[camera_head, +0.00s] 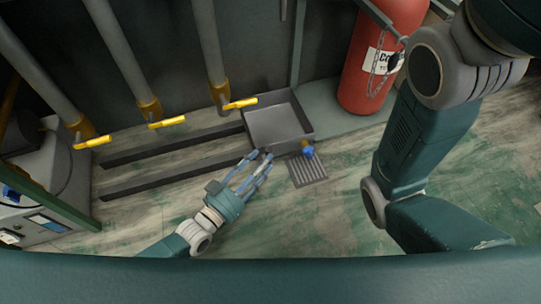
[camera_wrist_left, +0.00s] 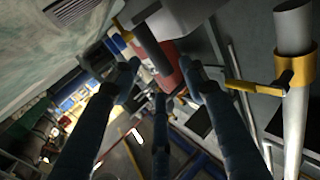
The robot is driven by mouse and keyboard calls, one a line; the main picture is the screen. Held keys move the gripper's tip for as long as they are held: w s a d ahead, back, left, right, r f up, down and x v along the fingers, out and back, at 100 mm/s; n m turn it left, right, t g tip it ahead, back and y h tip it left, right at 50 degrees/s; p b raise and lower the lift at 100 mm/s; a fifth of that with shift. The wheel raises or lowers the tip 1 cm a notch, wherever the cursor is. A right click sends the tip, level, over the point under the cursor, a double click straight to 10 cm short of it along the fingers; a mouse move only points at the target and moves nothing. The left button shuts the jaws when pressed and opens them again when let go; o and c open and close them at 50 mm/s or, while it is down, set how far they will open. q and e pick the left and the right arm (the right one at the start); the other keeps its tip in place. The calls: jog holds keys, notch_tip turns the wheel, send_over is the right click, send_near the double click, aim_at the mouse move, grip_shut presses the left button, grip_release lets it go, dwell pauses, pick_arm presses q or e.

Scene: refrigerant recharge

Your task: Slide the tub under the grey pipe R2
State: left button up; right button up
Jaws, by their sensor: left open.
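The tub (camera_head: 278,122) is a square grey metal tray at the right end of two dark floor rails. It sits just right of the rightmost of three grey pipes. The pipes are the left pipe (camera_head: 40,72), the middle pipe (camera_head: 122,50) and the right pipe (camera_head: 208,42); I cannot read which is R2. My left gripper (camera_head: 260,158) is open, its fingertips close to the tub's front left corner. I cannot tell whether they touch it. The fingers also show spread and empty in the left wrist view (camera_wrist_left: 159,72). My right gripper is out of view.
Yellow valve handles (camera_head: 240,103) stick out low on the pipes. The rails (camera_head: 165,178) are bare left of the tub. A blue valve (camera_head: 307,152) is at the tub's front right, beside a floor grate (camera_head: 306,171). A red cylinder (camera_head: 384,55) stands behind right.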

pick_arm(q)
jog(key=b+x, duration=0.1)
jog(key=x, duration=0.3)
jog(key=shift+f+b, duration=0.15)
jog(key=shift+b, duration=0.15)
jog(key=shift+w+d, duration=0.3)
jog(key=shift+a, duration=0.1)
grip_shut()
